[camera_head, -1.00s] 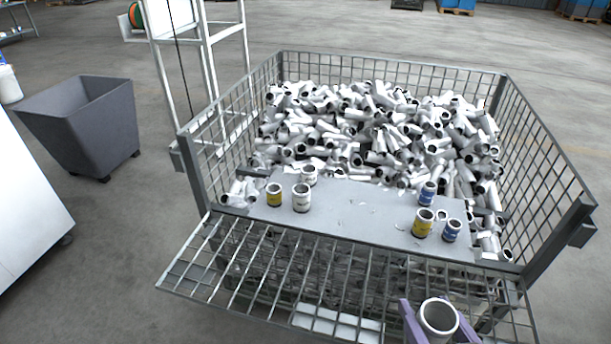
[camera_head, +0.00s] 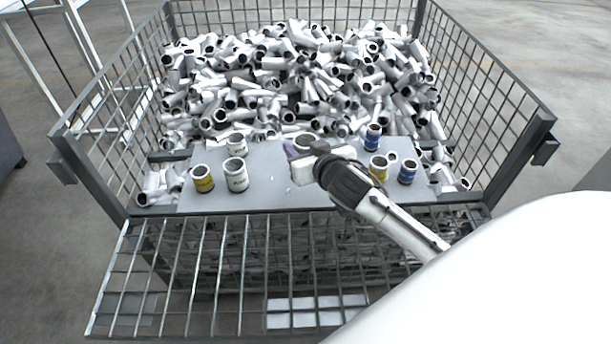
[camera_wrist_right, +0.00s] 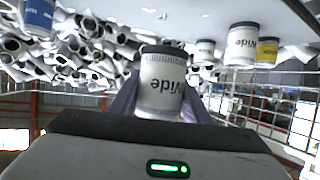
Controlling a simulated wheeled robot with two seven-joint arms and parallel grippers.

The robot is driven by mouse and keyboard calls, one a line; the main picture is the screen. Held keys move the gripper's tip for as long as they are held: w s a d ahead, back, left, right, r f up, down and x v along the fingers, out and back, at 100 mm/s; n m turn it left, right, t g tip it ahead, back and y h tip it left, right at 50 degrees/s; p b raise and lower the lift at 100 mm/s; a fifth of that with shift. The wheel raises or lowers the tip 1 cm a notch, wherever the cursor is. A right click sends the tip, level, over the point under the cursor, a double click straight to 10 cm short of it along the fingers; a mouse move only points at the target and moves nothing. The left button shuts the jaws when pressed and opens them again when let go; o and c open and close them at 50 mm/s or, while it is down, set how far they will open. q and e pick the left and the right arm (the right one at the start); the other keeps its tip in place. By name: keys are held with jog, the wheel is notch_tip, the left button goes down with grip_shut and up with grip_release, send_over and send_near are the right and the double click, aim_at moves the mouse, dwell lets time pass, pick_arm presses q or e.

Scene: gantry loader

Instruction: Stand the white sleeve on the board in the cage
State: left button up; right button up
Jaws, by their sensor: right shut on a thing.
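My right gripper (camera_head: 302,150) is over the middle of the grey board (camera_head: 275,185) in the cage. It is shut on a white sleeve (camera_wrist_right: 162,85) marked "Wide", seen between the purple fingers in the right wrist view. In the head view the sleeve (camera_head: 306,139) is mostly hidden by the gripper; its open rim shows. It looks upright, at or just above the board; I cannot tell whether it touches. My left gripper is not in view.
On the board's right part stand two blue-banded sleeves (camera_head: 407,172) and a yellow-banded one (camera_head: 379,165), close to my right wrist. A heap of loose white pipe pieces (camera_head: 290,80) fills the cage behind. The mesh walls (camera_head: 505,110) rise at the sides; the front flap (camera_head: 190,270) is folded down.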

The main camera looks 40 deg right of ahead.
jog(key=shift+m+h, duration=0.3)
jog(key=f, duration=0.1)
jog(key=w+d+f+b, duration=0.1)
jog(key=f, duration=0.1)
jog(key=d+f+b, duration=0.1)
jog(key=f, duration=0.1)
jog(key=shift+w, duration=0.4)
jog(key=shift+a+f+b, duration=0.1)
jog(key=shift+f+b, duration=0.6)
jog(key=shift+f, duration=1.6)
jog(key=shift+r, duration=0.1)
jog(key=o, duration=1.4)
jog(key=shift+f, duration=0.2)
jog(key=shift+r, duration=0.15)
jog(key=p+v, duration=0.2)
jog(key=v, duration=1)
jog(key=shift+s, duration=0.1)
